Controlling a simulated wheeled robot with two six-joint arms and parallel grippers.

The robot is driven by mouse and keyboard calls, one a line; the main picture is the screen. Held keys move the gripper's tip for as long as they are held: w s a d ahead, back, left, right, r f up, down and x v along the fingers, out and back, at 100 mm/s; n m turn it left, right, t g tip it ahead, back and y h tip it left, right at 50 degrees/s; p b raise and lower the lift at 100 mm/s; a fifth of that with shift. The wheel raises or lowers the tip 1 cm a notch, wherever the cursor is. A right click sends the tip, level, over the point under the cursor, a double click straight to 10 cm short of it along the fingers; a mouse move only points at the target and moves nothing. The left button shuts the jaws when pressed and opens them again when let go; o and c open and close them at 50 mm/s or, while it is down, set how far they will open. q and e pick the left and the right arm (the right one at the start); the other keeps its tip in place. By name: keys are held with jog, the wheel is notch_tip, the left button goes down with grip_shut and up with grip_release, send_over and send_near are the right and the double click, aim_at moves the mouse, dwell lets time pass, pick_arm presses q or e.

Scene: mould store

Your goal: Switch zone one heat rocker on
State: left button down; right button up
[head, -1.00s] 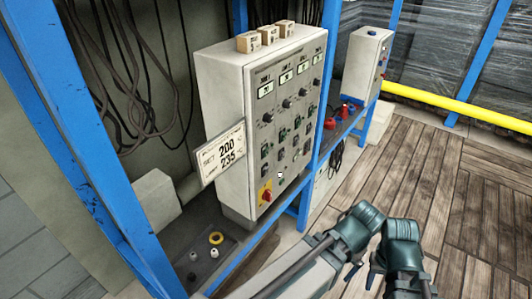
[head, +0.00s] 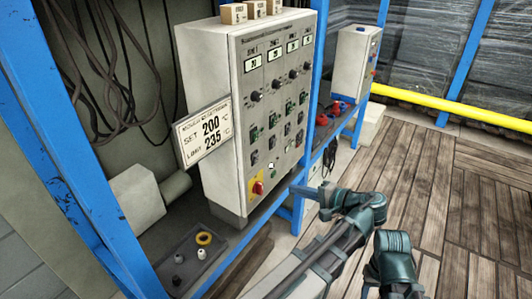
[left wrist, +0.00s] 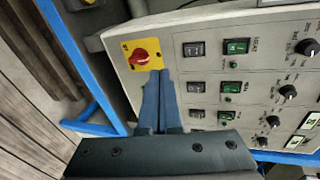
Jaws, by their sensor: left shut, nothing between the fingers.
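The grey control cabinet (head: 215,110) shows rows of displays, knobs and rockers. Zone one is its leftmost column, with a green rocker (head: 254,133) and a black rocker (head: 254,157) below the knob. In the left wrist view these are the green rocker (left wrist: 237,46) and black rocker (left wrist: 194,48) of the top row. Their legends and positions are too small to tell. My left gripper (head: 296,189) is shut and empty, in front of the panel's lower part. In the left wrist view its tips (left wrist: 158,74) appear beside the red rotary switch (left wrist: 140,56). My right gripper is not visible.
A sign reading 200 and 235 (head: 203,133) sticks out left of the cabinet. A tray (head: 215,246) with a yellow ring lies below. Blue posts (head: 318,85) frame the bay. Small boxes (head: 233,13) sit on top. Open wooden floor (head: 450,190) lies right.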

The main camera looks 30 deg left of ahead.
pick_arm(q)
notch_tip(320, 180, up, 7)
jog(key=w+n+y+b, duration=0.2)
jog(key=w+y+b, duration=0.1)
jog(key=y, duration=0.4)
jog(key=shift+d+b, duration=0.35)
jog(key=shift+b, duration=0.5)
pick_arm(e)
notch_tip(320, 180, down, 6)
pick_arm(q)
jog(key=p, duration=0.4)
send_near(256, 136)
jog(key=a+r, duration=0.3)
jog(key=a, duration=0.2)
jog(key=shift+w+a+r, duration=0.1)
jog(key=shift+w+a, duration=0.4)
jog(key=shift+a, duration=0.05)
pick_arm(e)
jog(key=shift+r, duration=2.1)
